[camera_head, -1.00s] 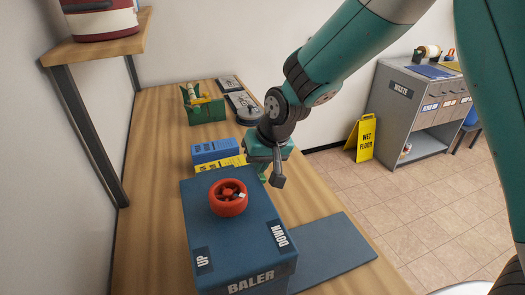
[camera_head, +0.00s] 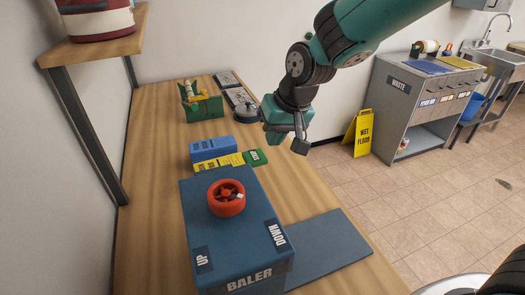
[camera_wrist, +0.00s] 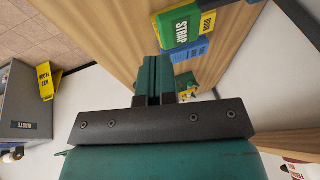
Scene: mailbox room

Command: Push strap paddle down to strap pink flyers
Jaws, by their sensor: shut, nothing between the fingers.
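In the head view the green paddle (camera_head: 254,157) sits at the right end of the yellow block (camera_head: 220,163), behind the baler. My gripper (camera_head: 299,146) is shut and empty, above and to the right of the paddle, near the table's right edge. Its closed fingers also show in the wrist view (camera_wrist: 152,78), apart from the paddle. The blue baler (camera_head: 235,225) has a red handwheel (camera_head: 226,198) on top, between UP and DOWN labels. I see no pink flyers.
A blue block (camera_head: 212,148) lies behind the yellow one. A green holder (camera_head: 203,108) and dark trays stand farther back on the wooden table (camera_head: 150,200). A shelf (camera_head: 95,45) overhangs at left. A yellow wet-floor sign (camera_head: 361,133) and grey waste cabinet (camera_head: 410,100) stand at right.

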